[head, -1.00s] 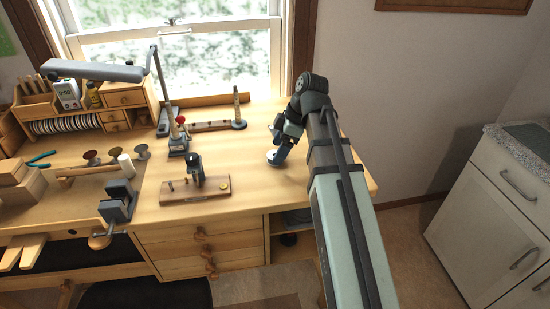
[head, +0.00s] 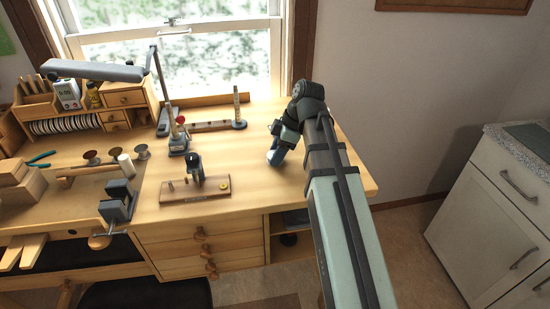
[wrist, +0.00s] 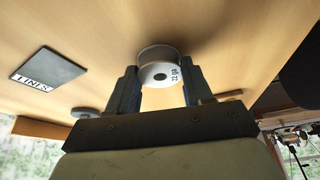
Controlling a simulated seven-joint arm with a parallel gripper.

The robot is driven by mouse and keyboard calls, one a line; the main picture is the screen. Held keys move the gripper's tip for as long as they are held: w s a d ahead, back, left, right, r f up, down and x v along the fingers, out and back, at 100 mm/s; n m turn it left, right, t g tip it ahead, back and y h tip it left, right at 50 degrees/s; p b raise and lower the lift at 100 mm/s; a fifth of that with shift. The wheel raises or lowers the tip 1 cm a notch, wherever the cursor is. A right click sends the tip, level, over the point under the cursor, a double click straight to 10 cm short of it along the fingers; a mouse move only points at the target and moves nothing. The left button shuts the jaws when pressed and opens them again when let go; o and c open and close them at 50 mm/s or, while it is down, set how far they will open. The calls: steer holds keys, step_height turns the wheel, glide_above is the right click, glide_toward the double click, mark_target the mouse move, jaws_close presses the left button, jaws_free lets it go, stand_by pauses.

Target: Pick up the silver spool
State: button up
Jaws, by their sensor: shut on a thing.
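The silver spool (wrist: 160,66) shows in the wrist view as a short grey reel with a white end face, a dark centre hole and a printed marking. It sits between the two fingers of my gripper (wrist: 159,86), which is shut on it. In the head view my gripper (head: 276,155) points down over the right part of the wooden bench (head: 250,175). The spool cannot be made out there. I cannot tell whether it touches the bench top.
A dark flat plate with a white label (wrist: 48,66) lies near the spool in the wrist view. A wooden board with a small clamp (head: 196,181) and an upright mandrel stand (head: 238,110) are left of my gripper.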

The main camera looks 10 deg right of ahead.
steer(key=shift+c, duration=0.5)
